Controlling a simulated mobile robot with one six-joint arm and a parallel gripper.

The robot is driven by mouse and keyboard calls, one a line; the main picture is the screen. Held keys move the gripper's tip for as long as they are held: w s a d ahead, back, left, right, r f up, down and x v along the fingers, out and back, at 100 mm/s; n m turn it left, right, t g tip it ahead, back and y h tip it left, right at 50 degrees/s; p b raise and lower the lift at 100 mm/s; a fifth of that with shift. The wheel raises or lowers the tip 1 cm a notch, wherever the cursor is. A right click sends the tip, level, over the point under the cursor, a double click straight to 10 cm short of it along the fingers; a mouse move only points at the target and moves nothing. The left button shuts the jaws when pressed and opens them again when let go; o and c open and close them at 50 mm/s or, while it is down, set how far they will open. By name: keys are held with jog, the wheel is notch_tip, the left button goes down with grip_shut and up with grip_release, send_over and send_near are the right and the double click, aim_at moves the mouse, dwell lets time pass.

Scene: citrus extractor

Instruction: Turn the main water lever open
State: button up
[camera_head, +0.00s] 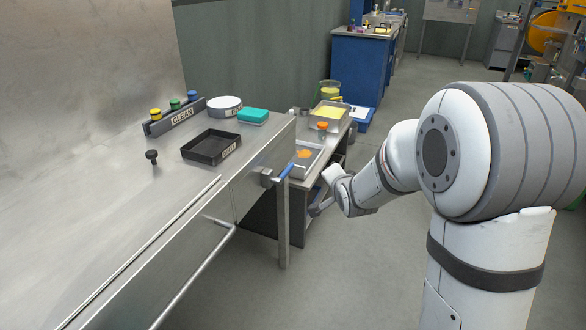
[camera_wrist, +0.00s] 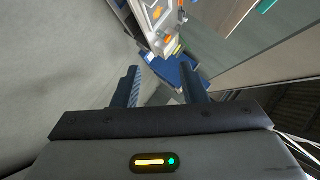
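The water lever (camera_head: 284,170) is a blue handle on a metal valve body (camera_head: 266,177) at the right end of the steel counter's front face. The handle slants up and to the right, out from the valve. My gripper (camera_head: 316,205) is to the right of the lever and lower in the head view, apart from it. In the wrist view my gripper (camera_wrist: 160,84) has its two dark fingers spread, with nothing held between them. I cannot make out the lever in the wrist view.
The steel counter (camera_head: 110,215) carries a black tray (camera_head: 212,147), a white round container (camera_head: 225,105) and a teal block (camera_head: 253,116). A rail (camera_head: 205,268) runs along its front, and a post (camera_head: 283,225) stands below the lever. The floor (camera_head: 375,265) in front is clear.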

jog(key=w+a+f+m+t+y+b, duration=0.2)
jog(key=w+a+f+t, duration=0.1)
jog(key=w+a+f, duration=0.2)
jog(key=m+t+y+b, duration=0.2)
jog(key=m+y, duration=0.1)
jog(key=y, duration=0.1)
send_near(288, 167)
jog(key=x, duration=1)
jog(key=shift+w+f+b, duration=0.1)
jog(key=shift+f+b, duration=0.3)
jog(key=shift+f, duration=0.05)
jog(key=shift+c, duration=0.3)
grip_shut()
